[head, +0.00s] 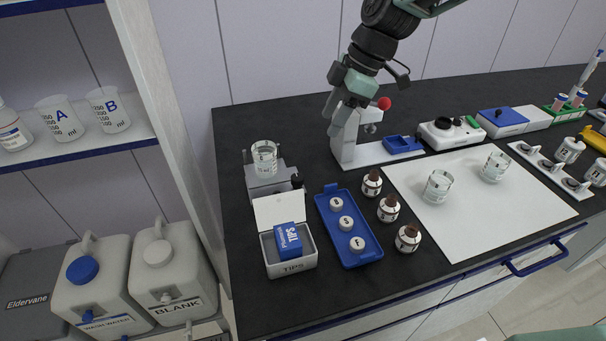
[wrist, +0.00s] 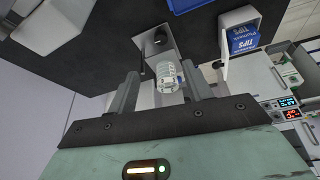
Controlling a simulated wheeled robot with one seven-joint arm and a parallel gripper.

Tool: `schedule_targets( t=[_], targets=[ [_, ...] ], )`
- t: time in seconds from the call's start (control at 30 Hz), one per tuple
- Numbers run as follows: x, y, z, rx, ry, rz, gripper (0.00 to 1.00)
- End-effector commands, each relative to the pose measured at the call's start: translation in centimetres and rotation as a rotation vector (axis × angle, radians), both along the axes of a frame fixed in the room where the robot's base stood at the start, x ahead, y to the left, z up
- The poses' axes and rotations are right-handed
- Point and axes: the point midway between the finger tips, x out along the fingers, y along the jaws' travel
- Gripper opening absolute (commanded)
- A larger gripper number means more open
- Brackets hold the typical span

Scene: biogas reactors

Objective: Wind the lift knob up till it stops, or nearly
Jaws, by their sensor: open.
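The grey lift stand (head: 268,184) is at the left of the dark bench, with a clear graduated beaker (head: 264,158) on top. Its black lift knob (head: 297,181) sticks out on the right side in the head view. My gripper (head: 341,118) is open and empty, in the air behind and to the right of the lift stand. In the wrist view my gripper (wrist: 160,78) has its fingers apart, with the beaker seen between them. It appears clear of the knob.
A white column stand (head: 346,140) is close to my gripper. A TIPS box (head: 292,268) with its lid up stands in front of the lift stand.

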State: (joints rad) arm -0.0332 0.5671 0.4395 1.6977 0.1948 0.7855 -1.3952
Motion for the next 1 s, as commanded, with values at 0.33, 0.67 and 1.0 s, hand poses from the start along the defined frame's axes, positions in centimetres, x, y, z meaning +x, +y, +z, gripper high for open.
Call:
schedule_targets(
  t=[0.33, 0.67, 1.0],
  targets=[
    [-0.3, 2.7, -6.3, -0.003, 0.007, 0.001, 0.5],
    [-0.4, 5.2, -12.2, -0.002, 0.005, 0.0, 0.5],
    [-0.3, 6.2, -14.9, -0.002, 0.001, -0.002, 0.5]
  ],
)
